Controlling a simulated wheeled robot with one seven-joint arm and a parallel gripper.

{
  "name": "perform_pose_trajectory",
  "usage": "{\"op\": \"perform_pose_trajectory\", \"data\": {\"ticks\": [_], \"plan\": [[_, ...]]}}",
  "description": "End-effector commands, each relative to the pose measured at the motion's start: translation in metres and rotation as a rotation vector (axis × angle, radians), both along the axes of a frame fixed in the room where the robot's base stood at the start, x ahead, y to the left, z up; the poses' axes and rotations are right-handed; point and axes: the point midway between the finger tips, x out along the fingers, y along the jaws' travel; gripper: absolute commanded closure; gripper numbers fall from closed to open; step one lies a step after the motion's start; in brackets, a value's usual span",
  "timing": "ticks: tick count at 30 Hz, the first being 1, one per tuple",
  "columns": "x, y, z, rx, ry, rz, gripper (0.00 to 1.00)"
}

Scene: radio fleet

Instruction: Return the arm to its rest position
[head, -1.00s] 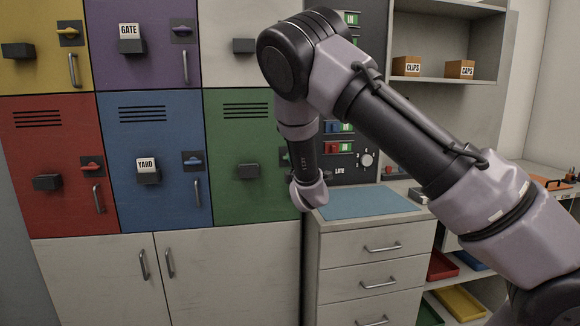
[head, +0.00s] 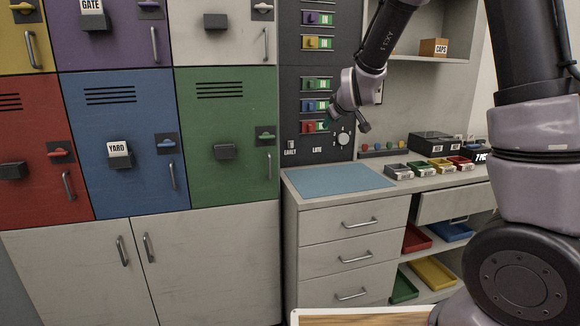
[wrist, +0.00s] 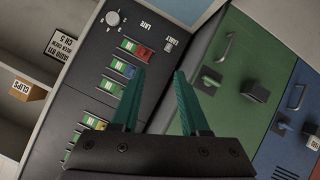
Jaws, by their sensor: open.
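My gripper (wrist: 156,98) shows in the wrist view as two teal fingers set apart, with nothing between them. In the head view my gripper (head: 345,118) hangs at the end of my arm in front of the dark switch panel (head: 316,84), above the counter; the fingers are small there and partly hidden by the wrist. My arm reaches up out of the top of the head picture and comes back down to the wrist. The gripper holds nothing and appears apart from the panel, though the exact gap is hard to tell.
Coloured lockers with handles, including a green one (head: 228,135), stand at the left. A blue mat (head: 338,179) lies bare on the counter. Small label trays (head: 398,171) and a black box (head: 432,143) stand right of it. A wood-topped surface (head: 360,317) shows at the bottom.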

Motion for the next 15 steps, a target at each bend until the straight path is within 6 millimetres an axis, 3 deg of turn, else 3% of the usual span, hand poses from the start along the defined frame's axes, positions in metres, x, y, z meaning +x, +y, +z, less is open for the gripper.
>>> {"op": "perform_pose_trajectory", "data": {"ticks": [1, 6, 11, 15], "plan": [[-0.015, -0.017, 0.016, 0.079, 0.035, -0.035, 0.55], [-0.076, -0.055, 0.051, 0.309, 0.179, -0.138, 0.55], [-0.146, -0.083, 0.078, 0.479, 0.296, -0.239, 0.55], [-0.214, -0.101, 0.092, 0.592, 0.384, -0.343, 0.55]]}}
